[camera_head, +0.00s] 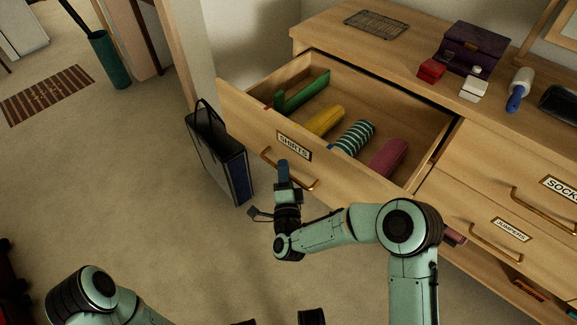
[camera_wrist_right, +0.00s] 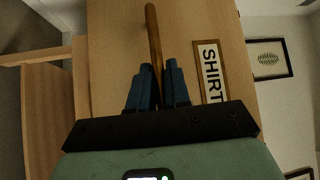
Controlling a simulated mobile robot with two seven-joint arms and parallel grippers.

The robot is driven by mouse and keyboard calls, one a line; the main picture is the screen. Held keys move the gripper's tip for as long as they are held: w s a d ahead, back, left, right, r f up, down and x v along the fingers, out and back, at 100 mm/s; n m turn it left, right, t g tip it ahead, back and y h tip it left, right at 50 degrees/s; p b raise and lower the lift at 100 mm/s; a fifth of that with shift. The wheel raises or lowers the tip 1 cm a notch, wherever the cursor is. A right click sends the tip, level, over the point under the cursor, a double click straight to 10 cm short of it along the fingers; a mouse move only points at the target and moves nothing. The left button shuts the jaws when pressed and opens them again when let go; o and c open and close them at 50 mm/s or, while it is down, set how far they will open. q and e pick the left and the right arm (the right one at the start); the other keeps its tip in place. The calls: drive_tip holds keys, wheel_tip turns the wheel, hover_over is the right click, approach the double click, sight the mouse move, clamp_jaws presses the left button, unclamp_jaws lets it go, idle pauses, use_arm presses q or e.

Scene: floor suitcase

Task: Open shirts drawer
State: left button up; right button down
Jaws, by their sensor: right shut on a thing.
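The shirts drawer (camera_head: 240,105) is a light wood drawer pulled well out of the dresser, with its inside open to view.
Below and to the right are the jumpers drawer (camera_head: 480,224) and socks drawer (camera_head: 545,180). A dark bag (camera_head: 215,155) stands on the floor just left of the open drawer. A purple box (camera_head: 473,47) and small items stand on the dresser top.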

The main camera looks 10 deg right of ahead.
use_arm(q)
drive_tip(key=shift+s+a, duration=0.25)
use_arm(e)
drive_tip(key=shift+s+a, duration=0.4)
drive_tip(key=shift+a, duration=0.15)
drive_tip(key=c, duration=1.2)
unclamp_jaws()
use_arm(q)
drive_tip(key=w+r+t+p, duration=0.1)
drive_tip(key=w+r+p, duration=0.1)
drive_tip(key=w+r, duration=0.1)
drive_tip(key=s+f+g+b, duration=0.3)
drive_tip(key=s+f+b, duration=0.2)
drive_tip(key=s, duration=0.3)
drive_tip(key=shift+s+a+f, duration=0.35)
drive_tip(key=shift+s+f, duration=0.05)
drive_tip(key=shift+f, duration=0.45)
use_arm(e)
drive_tip(key=s+a+f, duration=0.1)
drive_tip(key=s, duration=1.2)
drive_tip(key=shift+a+f, duration=0.2)
drive_tip(key=shift+f, duration=0.2)
drive_tip(key=shift+s, duration=0.1)
